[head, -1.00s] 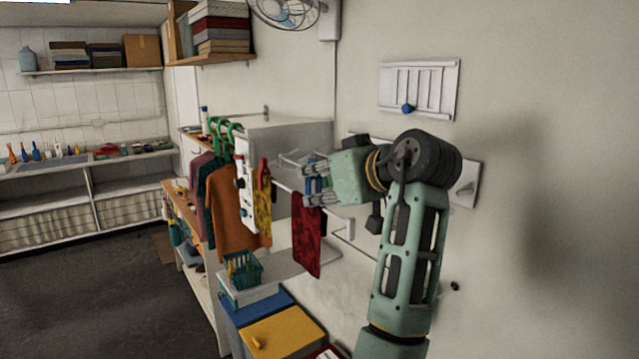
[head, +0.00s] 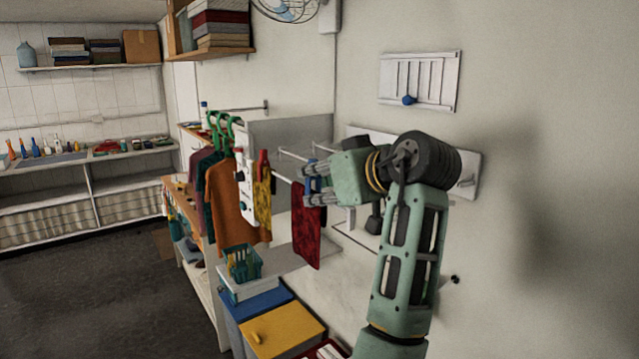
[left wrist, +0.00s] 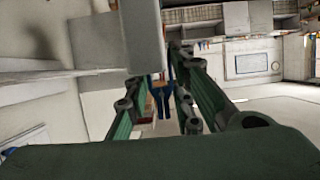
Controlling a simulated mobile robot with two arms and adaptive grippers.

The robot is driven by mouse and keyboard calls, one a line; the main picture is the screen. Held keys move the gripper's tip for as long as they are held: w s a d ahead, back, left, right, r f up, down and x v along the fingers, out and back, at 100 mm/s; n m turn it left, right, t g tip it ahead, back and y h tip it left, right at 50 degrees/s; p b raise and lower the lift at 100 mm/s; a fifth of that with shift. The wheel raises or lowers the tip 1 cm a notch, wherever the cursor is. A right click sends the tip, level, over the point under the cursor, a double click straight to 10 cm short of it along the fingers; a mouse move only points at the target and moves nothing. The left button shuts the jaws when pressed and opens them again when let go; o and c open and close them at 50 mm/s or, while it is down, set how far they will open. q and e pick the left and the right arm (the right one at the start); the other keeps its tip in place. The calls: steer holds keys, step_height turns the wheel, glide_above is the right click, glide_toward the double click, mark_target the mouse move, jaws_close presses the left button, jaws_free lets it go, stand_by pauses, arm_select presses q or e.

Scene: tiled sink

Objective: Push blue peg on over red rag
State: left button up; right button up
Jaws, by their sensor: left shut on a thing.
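The red rag (head: 307,226) hangs from a rail in front of the wall in the head view. The blue peg (head: 312,168) is between the fingers of my left gripper (head: 313,183), at the rag's top edge. The left wrist view also shows the blue peg (left wrist: 159,101) upright between the two fingers (left wrist: 163,98). The left gripper is shut on the peg. The fingers partly hide the peg and the rag's upper right corner, so I cannot tell how far the peg sits over the rag. My right gripper is not in view.
A yellow cloth (head: 262,205) with a red peg (head: 263,160) hangs just left of the rag. An orange shirt (head: 233,200) hangs further left. A teal basket (head: 243,264) and a yellow-topped box (head: 285,332) stand below. A wall panel (head: 419,80) is at upper right.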

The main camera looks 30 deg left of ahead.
mark_target(315, 160)
arm_select(q)
steer(key=shift+f+b, duration=0.7)
steer(key=shift+f, duration=0.35)
steer(key=o, duration=0.9)
steer(key=shift+o, duration=0.2)
steer(key=shift+r, duration=0.1)
steer(key=shift+r+p, duration=1.85)
steer(key=shift+r, duration=1.55)
